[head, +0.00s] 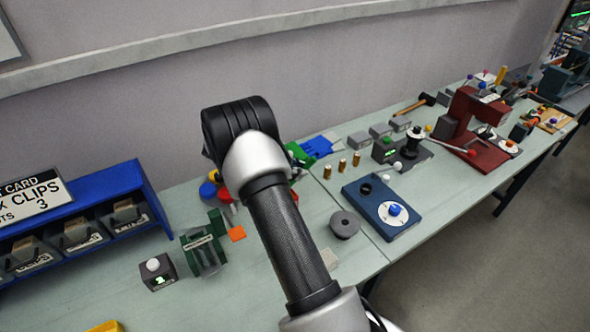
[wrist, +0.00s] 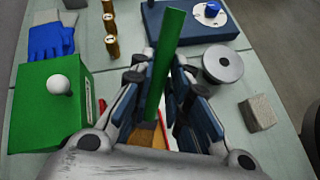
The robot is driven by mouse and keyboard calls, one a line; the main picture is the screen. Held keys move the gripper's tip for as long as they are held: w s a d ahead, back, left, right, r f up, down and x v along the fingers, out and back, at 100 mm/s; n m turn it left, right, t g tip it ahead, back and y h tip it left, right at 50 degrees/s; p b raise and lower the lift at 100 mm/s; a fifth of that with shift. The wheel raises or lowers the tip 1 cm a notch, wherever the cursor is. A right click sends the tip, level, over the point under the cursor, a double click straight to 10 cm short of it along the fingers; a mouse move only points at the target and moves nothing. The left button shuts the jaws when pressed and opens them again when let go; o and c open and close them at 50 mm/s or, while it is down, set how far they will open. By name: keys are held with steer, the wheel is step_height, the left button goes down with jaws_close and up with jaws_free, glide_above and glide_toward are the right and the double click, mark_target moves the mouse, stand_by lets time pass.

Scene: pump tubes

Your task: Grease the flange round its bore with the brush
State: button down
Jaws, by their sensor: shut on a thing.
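My gripper (wrist: 163,78) is shut on the green handle of the brush (wrist: 167,45). The handle stands up between the fingers, tilted a little. The flange is apart from the fingers, to their right. My arm hides the gripper and brush in the head view.
A blue dial plate (head: 382,207) lies right of the flange, and a pale block (head: 328,260) in front. A green box with a white knob (wrist: 50,105) stands left of my gripper. Brass cylinders (head: 342,166) and blue gloves (head: 318,147) lie behind.

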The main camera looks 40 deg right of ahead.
mark_target(310, 158)
steer(key=shift+r+p, duration=2.5)
steer(key=shift+r, duration=1)
steer(key=shift+s+f, duration=0.1)
